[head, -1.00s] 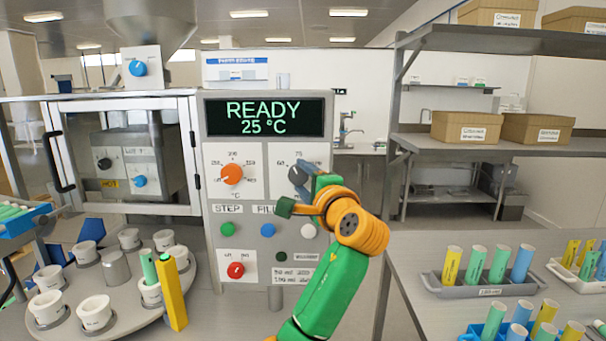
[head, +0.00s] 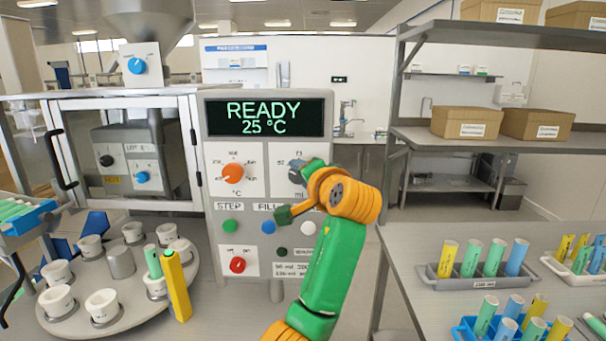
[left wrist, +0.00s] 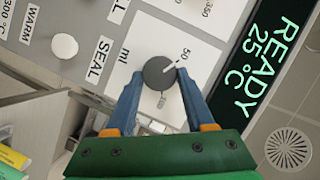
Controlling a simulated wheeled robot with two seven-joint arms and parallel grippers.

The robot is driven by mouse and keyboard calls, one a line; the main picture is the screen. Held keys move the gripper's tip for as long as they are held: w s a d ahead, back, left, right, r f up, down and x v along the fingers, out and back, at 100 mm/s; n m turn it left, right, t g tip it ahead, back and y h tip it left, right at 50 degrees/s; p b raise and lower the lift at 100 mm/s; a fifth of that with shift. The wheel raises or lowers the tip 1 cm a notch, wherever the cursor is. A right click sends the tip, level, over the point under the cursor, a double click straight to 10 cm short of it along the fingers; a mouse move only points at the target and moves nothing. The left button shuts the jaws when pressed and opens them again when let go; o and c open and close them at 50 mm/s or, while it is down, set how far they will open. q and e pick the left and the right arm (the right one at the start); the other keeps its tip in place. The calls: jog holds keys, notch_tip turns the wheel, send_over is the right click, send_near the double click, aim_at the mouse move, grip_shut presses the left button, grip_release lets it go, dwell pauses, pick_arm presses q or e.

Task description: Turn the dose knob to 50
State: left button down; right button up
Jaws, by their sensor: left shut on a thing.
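The dose knob (head: 297,173) is a round dark grey knob on the "ml" plate of the filling machine's panel. It also shows in the left wrist view (left wrist: 157,76), with a white pointer line aimed towards the "50" print, close to it. My left gripper (left wrist: 160,82) is shut on the knob, with one blue-grey finger on each side. In the head view my left gripper (head: 305,171) and orange wrist cover part of the knob and its scale. My right gripper is in neither view.
The display (head: 265,117) reads READY 25 °C. An orange temperature knob (head: 232,173) sits left of the dose plate. Push buttons and a red knob (head: 237,265) lie below. A carousel of white cups (head: 103,306) stands at left; tube racks (head: 478,280) at right.

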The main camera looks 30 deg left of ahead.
pick_arm(q)
jog(key=shift+r, duration=0.15)
jog(key=c, duration=0.6)
grip_release()
jog(key=o, duration=0.3)
jog(key=shift+w, duration=0.1)
jog(key=shift+o, duration=0.2)
jog(key=b+v, duration=0.3)
jog(key=v, duration=0.4)
jog(key=shift+a, duration=0.1)
